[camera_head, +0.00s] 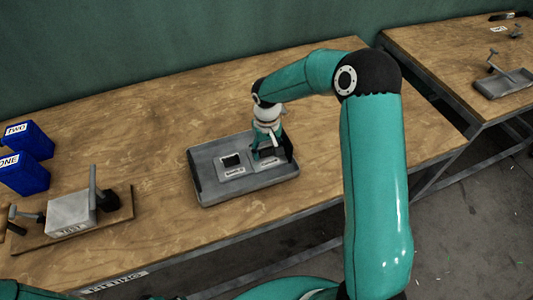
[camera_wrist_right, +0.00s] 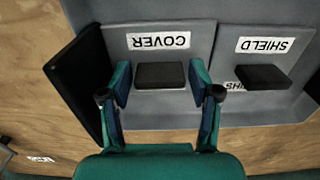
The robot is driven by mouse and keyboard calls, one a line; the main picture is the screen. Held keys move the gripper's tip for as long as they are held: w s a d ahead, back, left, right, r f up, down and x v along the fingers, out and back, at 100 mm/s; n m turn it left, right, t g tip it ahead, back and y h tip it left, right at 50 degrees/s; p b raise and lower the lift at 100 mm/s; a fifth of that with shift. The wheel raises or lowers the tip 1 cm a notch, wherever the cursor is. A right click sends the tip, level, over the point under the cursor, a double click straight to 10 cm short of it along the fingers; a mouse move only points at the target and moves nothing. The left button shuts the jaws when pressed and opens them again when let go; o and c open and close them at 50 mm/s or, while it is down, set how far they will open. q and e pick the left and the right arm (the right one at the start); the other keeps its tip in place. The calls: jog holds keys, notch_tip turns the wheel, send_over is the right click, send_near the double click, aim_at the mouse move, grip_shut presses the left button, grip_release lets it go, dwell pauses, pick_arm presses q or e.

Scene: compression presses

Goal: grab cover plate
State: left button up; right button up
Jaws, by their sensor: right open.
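A grey tray (camera_head: 212,193) lies on the wooden table. In the head view, my right gripper (camera_head: 270,150) is over the tray's right half and hides the block. My left gripper is not in view.
A second black block (camera_wrist_right: 262,77) lies beside the SHIELD label (camera_wrist_right: 264,45). Blue bins (camera_head: 24,173) marked ONE and TWO and a TEST press (camera_head: 70,216) stand at the left. Another table holds a grey tray (camera_head: 505,84). Table behind the tray is clear.

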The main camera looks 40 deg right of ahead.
jog(key=shift+f, duration=0.1)
grip_shut()
dwell(0.3)
jog(key=shift+w, duration=0.1)
